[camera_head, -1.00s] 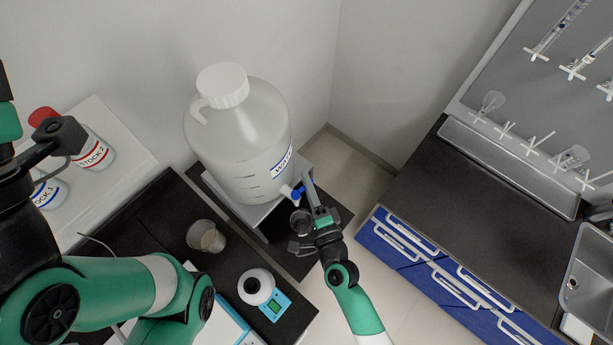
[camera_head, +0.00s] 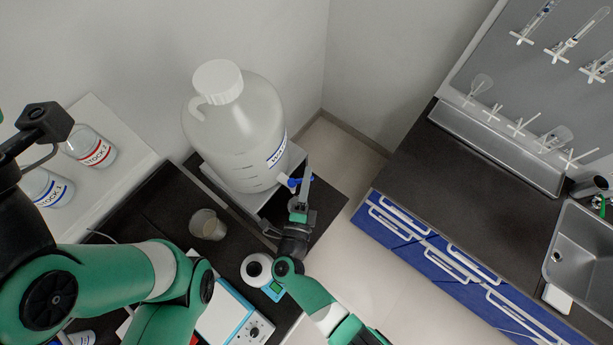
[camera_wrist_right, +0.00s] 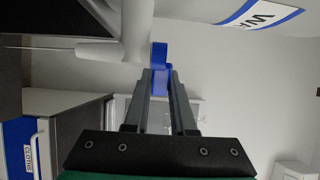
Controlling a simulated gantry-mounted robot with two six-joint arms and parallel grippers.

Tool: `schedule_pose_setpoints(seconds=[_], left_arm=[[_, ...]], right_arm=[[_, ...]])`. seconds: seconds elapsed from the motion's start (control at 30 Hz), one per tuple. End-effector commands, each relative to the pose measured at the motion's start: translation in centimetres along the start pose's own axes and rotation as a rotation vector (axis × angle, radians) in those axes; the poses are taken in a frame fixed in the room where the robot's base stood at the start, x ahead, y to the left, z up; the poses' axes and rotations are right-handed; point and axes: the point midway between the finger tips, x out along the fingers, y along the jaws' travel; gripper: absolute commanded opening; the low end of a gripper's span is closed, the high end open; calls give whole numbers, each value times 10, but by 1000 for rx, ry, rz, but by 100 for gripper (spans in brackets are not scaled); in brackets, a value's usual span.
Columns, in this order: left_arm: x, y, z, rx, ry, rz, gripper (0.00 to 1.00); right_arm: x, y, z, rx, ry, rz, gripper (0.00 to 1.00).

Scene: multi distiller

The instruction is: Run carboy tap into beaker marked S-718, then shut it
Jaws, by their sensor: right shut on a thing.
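The clear carboy (camera_head: 235,130) with a white cap stands on a raised white stand. Its white spout with a blue tap handle (camera_head: 294,182) points right from its lower side. My right gripper (camera_head: 304,183) is shut on the blue handle; the wrist view shows the handle (camera_wrist_right: 160,55) between the fingertips. The white spout (camera_wrist_right: 100,50) lies beside it. No water stream can be made out. The place below the spout is largely hidden by my right gripper. A beaker (camera_head: 207,226) stands on the black bench left of it; no S-718 mark is readable.
A white-and-blue bench device (camera_head: 235,318) and a small round-topped device (camera_head: 256,268) stand at the front. Stock bottles (camera_head: 90,147) stand on the left ledge. A counter with blue drawers (camera_head: 420,250) and a sink is at right, across open floor.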

Motion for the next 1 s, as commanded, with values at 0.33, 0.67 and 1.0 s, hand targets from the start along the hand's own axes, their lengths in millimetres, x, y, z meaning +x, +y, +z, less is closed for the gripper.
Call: schedule_pose_setpoints(seconds=[0.33, 0.67, 1.0], left_arm=[[0, 0, 0, 0, 0, 0, 45], [0, 0, 0, 0, 0, 0, 45], [3, 0, -3, 0, 0, 0, 45]], right_arm=[[0, 1, 0, 0, 7, 2, 0], [0, 0, 0, 0, 7, 1, 54], [-14, -1, 1, -1, 3, 1, 54]])
